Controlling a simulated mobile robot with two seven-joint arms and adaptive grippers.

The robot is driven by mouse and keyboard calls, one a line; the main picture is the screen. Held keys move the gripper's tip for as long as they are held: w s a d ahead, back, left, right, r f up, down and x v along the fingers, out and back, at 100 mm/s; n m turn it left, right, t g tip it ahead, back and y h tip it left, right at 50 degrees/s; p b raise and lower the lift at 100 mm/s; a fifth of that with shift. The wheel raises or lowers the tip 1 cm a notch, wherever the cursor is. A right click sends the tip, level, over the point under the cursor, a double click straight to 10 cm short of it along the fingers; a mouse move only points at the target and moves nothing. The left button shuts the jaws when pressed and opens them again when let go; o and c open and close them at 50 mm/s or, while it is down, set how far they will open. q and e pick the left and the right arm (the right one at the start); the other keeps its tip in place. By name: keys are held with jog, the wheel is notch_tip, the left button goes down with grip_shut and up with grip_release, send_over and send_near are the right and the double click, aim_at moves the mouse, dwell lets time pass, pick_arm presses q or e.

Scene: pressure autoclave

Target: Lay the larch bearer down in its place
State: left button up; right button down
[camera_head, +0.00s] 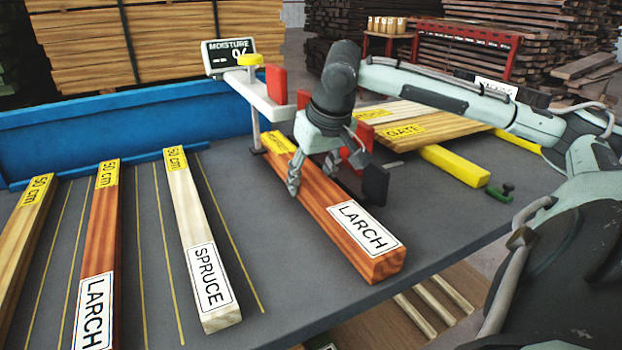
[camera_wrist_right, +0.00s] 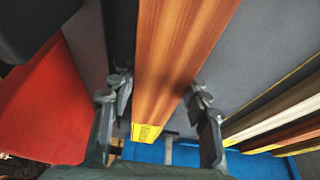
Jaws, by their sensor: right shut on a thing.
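A reddish-brown larch bearer (camera_head: 330,204) with a white LARCH label lies lengthwise right of the table's middle, its far yellow-marked end near the moisture meter. My right gripper (camera_head: 314,174) is shut on this larch bearer, fingers on either side of it. The right wrist view shows the bearer (camera_wrist_right: 178,60) running between the fingers (camera_wrist_right: 160,100). I cannot tell whether its underside touches the table. Another larch bearer (camera_head: 102,225) and a spruce bearer (camera_head: 196,210) lie at the left, among yellow lines on the dark table (camera_head: 262,205). My left gripper is not in view.
The moisture meter (camera_head: 230,56) has a white arm and red parts beside the held bearer. A blue wall (camera_head: 130,133) closes the table's back. Boards marked GATE (camera_head: 420,127) and a yellow bar (camera_head: 455,166) lie right. A bare lined strip separates the left larch and spruce bearers.

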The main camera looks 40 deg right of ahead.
jog(key=c, duration=1.2)
grip_release()
jog(key=shift+f, duration=0.15)
jog(key=o, duration=0.4)
jog(key=shift+o, duration=0.2)
